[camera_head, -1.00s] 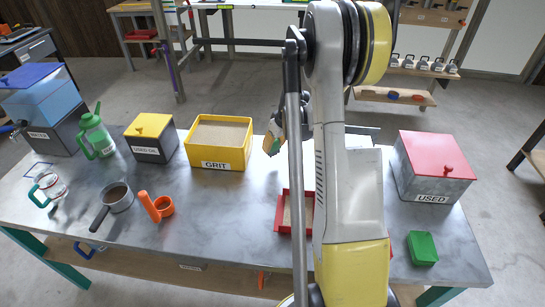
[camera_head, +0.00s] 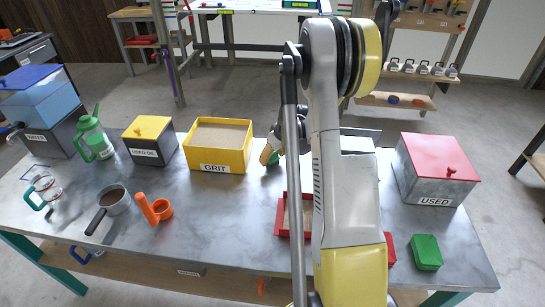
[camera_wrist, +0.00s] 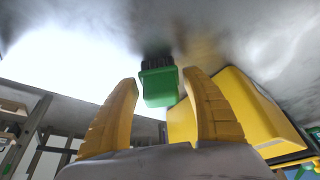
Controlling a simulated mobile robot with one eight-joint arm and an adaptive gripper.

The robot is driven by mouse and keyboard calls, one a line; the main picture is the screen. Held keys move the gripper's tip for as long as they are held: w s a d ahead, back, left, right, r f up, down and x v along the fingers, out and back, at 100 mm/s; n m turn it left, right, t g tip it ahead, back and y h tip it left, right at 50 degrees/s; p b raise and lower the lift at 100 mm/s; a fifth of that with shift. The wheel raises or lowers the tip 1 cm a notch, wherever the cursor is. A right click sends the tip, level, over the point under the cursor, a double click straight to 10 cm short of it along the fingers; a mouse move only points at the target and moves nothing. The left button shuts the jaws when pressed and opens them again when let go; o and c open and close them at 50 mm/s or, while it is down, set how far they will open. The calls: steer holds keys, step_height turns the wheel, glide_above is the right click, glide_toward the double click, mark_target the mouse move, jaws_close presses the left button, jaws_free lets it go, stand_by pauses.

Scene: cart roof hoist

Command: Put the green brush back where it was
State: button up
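The green brush (camera_wrist: 158,88) shows in the wrist view as a green block with dark bristles towards the grey tabletop. It is at or very near the tabletop; exact contact is hard to tell. My gripper (camera_wrist: 161,82) has its two yellow fingers on either side of the brush, with narrow gaps showing, so it looks open around it. In the head view my gripper (camera_head: 268,154) is low, just right of the yellow GRIT box. A bit of the green brush (camera_head: 273,159) shows beside a finger; my arm hides part of this area.
The yellow GRIT box (camera_head: 247,160) is close left of my gripper. A red tray (camera_head: 280,218) is partly behind my arm. The grey USED box (camera_head: 435,188) with a red lid and a green block (camera_head: 425,252) are at right. Bare table lies left of the red tray.

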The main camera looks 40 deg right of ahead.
steer(key=p+v, duration=0.5)
steer(key=v, duration=0.7)
steer(key=a+r, duration=0.8)
steer(key=a, duration=0.2)
steer(key=s+a+r+t, duration=0.1)
steer(key=s+a+r, duration=0.1)
steer(key=s+a, duration=0.3)
steer(key=s+a+r, duration=0.3)
steer(key=s+a, duration=0.2)
steer(key=a, duration=0.6)
steer(key=s+a+r+n+t, duration=0.1)
steer(key=s+a+r, duration=0.1)
steer(key=s+a, duration=0.3)
steer(key=a, duration=0.3)
steer(key=shift+s+r+t+b, duration=0.15)
steer(key=shift+r+t+b, duration=0.15)
steer(key=shift+r, duration=0.1)
